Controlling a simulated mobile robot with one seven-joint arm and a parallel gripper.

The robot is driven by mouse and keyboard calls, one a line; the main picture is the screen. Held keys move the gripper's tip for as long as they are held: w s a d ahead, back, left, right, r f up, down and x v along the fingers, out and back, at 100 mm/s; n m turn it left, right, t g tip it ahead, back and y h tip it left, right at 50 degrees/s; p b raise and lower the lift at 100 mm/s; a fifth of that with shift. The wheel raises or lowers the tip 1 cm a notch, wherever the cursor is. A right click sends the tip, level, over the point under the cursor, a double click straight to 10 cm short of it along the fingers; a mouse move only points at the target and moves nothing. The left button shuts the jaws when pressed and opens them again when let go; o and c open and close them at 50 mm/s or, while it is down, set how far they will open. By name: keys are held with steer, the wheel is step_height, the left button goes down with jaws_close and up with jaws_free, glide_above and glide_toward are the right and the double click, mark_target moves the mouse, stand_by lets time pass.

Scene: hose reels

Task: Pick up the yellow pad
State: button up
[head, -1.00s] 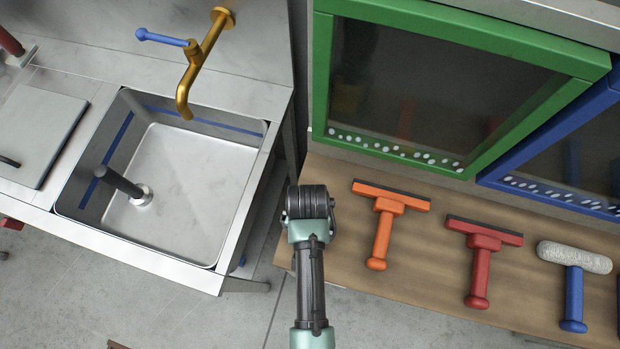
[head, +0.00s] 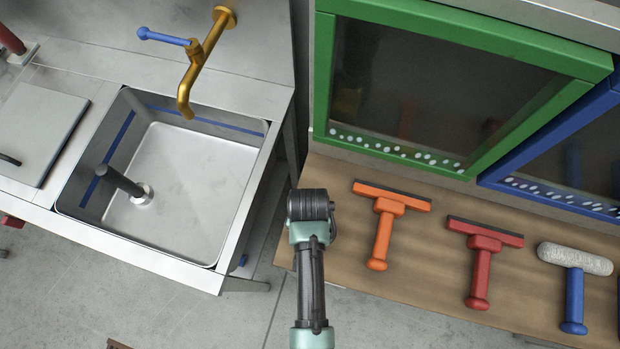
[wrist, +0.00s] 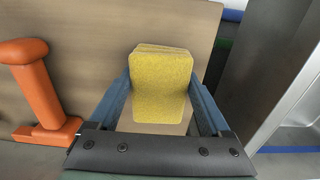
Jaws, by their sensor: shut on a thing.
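The yellow pad (wrist: 162,88) is in the middle of the wrist view, a rough-textured block with rounded corners. My gripper (wrist: 161,92) has its two blue fingers at the pad's left and right sides and is shut on it. The wooden table shows behind the pad and below it, between the fingers. In the head view my arm's end hides the pad and the fingers at the table's left end.
An orange squeegee (head: 384,220), a red squeegee (head: 482,257) and a blue-handled washer (head: 574,285) lie right of my arm on the wooden table (head: 430,275). A green-framed pane (head: 480,30) stands behind. A steel sink (head: 185,190) with a brass tap (head: 196,65) is on the left.

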step_height(320, 180, up, 10)
steer(key=shift+r, duration=0.1)
stand_by(0.4)
